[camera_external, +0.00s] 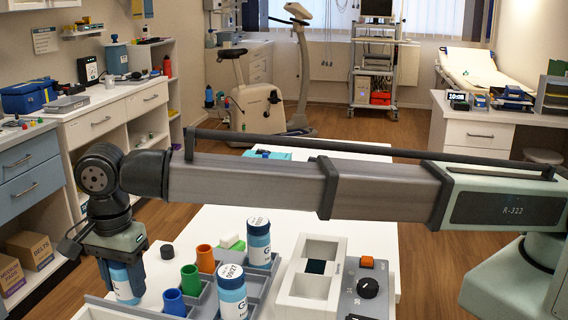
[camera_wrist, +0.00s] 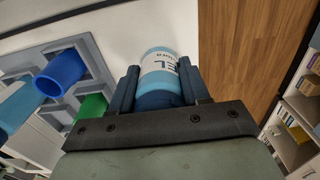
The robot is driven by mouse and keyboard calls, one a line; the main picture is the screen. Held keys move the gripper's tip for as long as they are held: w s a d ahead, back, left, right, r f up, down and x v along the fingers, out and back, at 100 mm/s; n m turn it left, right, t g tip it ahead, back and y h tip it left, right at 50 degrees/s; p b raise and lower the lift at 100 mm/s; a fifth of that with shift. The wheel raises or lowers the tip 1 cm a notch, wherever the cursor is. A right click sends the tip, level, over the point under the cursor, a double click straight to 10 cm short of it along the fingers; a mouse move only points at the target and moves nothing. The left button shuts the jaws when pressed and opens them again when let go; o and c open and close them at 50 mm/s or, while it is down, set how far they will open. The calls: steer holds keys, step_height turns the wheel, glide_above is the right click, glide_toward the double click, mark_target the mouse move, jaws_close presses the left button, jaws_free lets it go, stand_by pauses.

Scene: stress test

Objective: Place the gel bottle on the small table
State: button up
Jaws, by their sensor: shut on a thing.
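My gripper (camera_external: 120,268) is at the lower left of the external view, pointing down and shut on a blue-and-white bottle (camera_external: 125,284). In the wrist view the bottle (camera_wrist: 160,72) sits between both fingers, with a white label whose visible letters end in "EL". The white table (camera_external: 350,225) lies under and right of my arm. The bottle is near the table's left edge; whether its base touches the surface cannot be told. Which surface is the small table is not certain.
A grey rack (camera_external: 262,285) holds two blue-and-white bottles (camera_external: 259,242) and orange, green and blue cups. A device with a black knob (camera_external: 368,288) stands right of it. A black cap (camera_external: 167,252) lies nearby. Wooden floor (camera_wrist: 235,60) shows beyond the table edge.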

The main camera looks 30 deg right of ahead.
steer(key=shift+f, duration=0.15)
steer(key=o, duration=1.1)
step_height(320, 180, up, 12)
steer(key=shift+r, duration=0.2)
